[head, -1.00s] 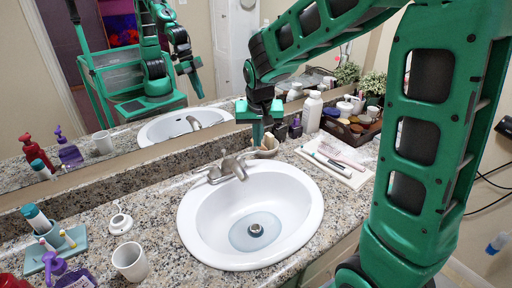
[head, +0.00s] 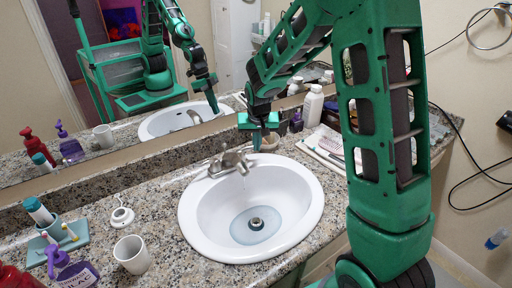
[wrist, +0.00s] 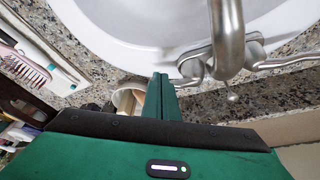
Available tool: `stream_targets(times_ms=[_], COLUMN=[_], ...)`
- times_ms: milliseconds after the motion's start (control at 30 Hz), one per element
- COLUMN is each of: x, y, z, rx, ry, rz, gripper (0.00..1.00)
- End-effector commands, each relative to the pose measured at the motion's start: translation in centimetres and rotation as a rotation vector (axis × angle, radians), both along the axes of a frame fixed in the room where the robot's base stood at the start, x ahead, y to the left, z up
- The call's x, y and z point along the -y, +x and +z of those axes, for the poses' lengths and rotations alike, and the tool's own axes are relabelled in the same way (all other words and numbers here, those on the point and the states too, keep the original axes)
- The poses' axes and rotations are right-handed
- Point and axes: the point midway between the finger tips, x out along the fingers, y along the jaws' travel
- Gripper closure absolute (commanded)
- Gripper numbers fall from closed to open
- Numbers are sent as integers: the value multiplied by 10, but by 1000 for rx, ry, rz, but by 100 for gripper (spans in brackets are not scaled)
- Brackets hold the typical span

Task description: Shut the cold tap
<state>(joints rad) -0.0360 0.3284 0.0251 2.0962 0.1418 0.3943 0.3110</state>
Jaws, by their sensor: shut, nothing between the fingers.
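The brushed-metal tap (head: 232,162) stands at the back rim of the white basin (head: 195,215). In the wrist view its curved spout (wrist: 228,35) rises between two lever handles. One lever (wrist: 290,62) points to the right; the other (wrist: 190,72) is close beside my fingertips. No hot or cold mark is readable. My gripper (head: 257,142) is shut and empty, pointing down just right of the tap. Its fingertips (wrist: 160,82) look close to the near lever; contact is unclear.
White bottle (head: 313,107) and a tray with brushes (head: 325,148) stand to the right. A white cup (head: 132,254) and purple bottle (head: 70,272) are at front left. The mirror (head: 110,150) runs along the back.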

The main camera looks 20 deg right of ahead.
Motion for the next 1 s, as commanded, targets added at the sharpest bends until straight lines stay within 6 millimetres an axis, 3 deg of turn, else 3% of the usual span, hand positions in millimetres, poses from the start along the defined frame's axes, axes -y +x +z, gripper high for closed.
stream_targets(times_ms=[367, 700, 1000], x=[1, 7, 8], y=[1, 14, 20], z=[0, 0, 0], rx=[0, -1, 2], ry=[0, 1, -1], rz=[9, 200, 206], gripper=[100, 100, 100])
